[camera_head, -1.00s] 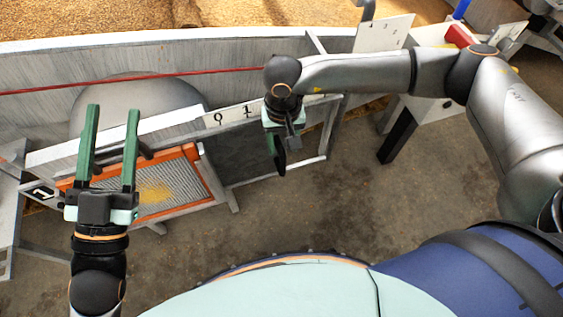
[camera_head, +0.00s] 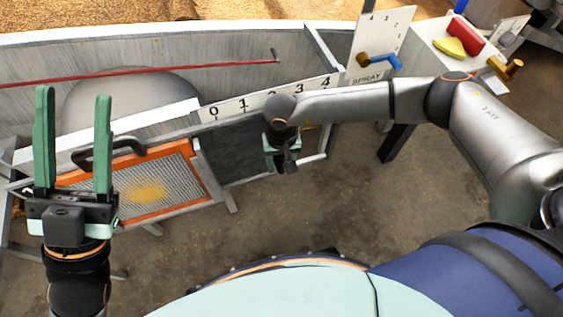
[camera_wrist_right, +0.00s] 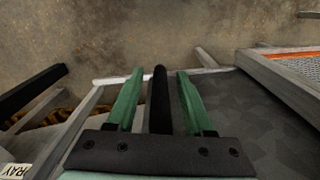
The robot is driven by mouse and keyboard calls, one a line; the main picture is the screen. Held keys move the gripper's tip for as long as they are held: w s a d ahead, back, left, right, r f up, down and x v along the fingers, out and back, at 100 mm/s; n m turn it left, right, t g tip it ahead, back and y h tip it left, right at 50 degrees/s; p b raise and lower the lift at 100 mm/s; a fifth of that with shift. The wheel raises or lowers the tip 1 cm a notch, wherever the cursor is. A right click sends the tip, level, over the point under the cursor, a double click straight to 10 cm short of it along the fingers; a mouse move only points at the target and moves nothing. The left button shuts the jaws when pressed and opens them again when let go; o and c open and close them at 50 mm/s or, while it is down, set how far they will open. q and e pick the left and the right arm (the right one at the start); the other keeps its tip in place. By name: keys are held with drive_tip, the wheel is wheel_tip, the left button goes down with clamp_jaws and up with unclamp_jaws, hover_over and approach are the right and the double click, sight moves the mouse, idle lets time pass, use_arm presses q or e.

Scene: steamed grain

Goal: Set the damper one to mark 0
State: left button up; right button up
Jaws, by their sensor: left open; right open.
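The damper is probably the dark grey sliding panel (camera_head: 232,158) under the white scale strip (camera_head: 268,97) marked 0 to 4; I see no name on it. A black upright bar, likely its handle (camera_wrist_right: 158,105), stands between the fingers of my right gripper (camera_wrist_right: 160,73) in the right wrist view. These fingers are open, with a gap on each side of the bar. In the head view my right gripper (camera_head: 284,160) hangs at the panel's right part and hides the bar. My left gripper (camera_head: 74,93) is open and empty at the left, over an orange-framed screen.
The orange-framed screen (camera_head: 206,182) has a black handle (camera_head: 92,158). A red rod (camera_head: 150,71) crosses the trough wall. A white SPRAY board (camera_head: 385,40) with a blue-handled lever (camera_head: 384,62) stands right, near a red block (camera_head: 465,32) and yellow wedge (camera_head: 449,47). Floor in front is clear.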

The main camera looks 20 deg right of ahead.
clamp_jaws()
idle(1.3)
